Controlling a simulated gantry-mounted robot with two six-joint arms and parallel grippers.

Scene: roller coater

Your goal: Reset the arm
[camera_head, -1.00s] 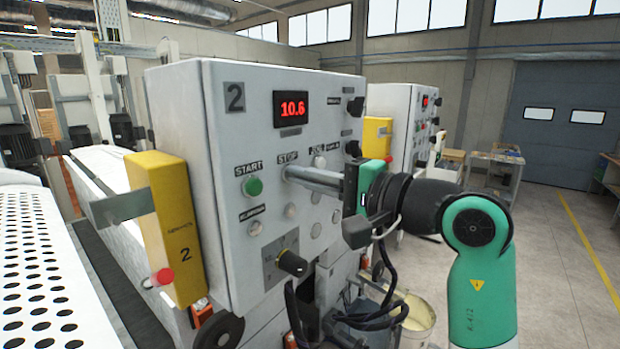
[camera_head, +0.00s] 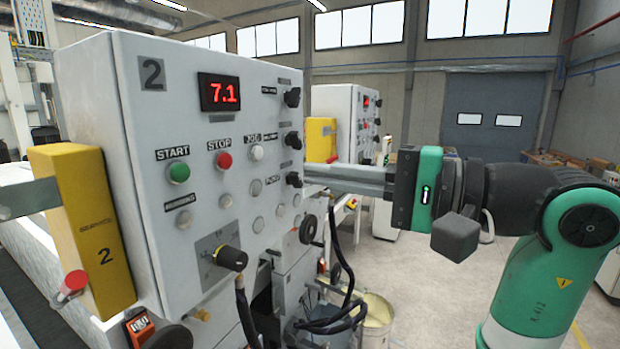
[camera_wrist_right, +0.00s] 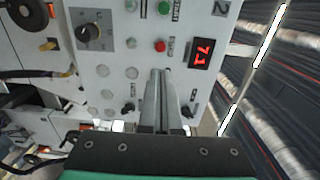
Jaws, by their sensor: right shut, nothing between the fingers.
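My right arm comes in from the right. Its green and black gripper (camera_head: 310,176) has long grey fingers that lie together, with nothing between them. The fingertips are in front of or beside the right edge of the control panel (camera_head: 130,200); I cannot tell whether they touch it. The panel has a red display (camera_head: 220,92) reading 7.1, a green START button (camera_head: 178,172) and a red STOP button (camera_head: 224,160). My left gripper is not in view.
A yellow box (camera_head: 85,225) marked 2, with a red knob, is on the panel's left side. A black rotary knob (camera_head: 232,258) sits low on the panel. Hoses and a bucket (camera_head: 377,312) are below. A second machine (camera_head: 345,110) stands behind.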

